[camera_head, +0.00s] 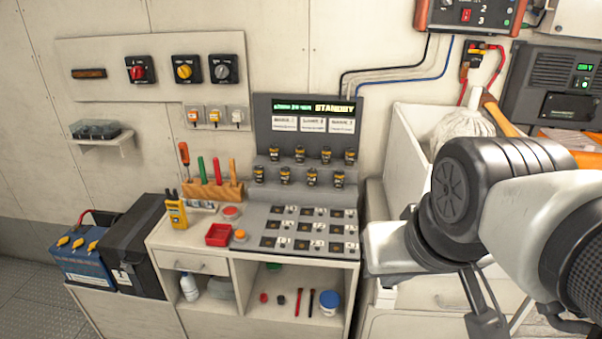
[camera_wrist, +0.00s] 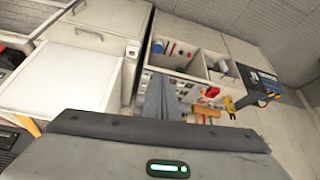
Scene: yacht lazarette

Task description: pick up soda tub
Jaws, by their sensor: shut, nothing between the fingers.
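A small white tub with a blue lid (camera_head: 329,303), which I take for the soda tub, stands upright in the open lower right compartment of the cabinet. No label is readable. In the wrist view, its blue lid (camera_wrist: 158,47) shows small inside the same compartment. In the head view my arm hangs at the right, and the gripper is only partly visible at the lower edge.
The cabinet (camera_head: 252,247) holds marker pens and a red piece beside the tub. A white bottle (camera_head: 189,287) stands in the left compartment. A red tray (camera_head: 218,235) and a yellow meter (camera_head: 177,214) are on top. Batteries (camera_head: 85,250) stand at the left.

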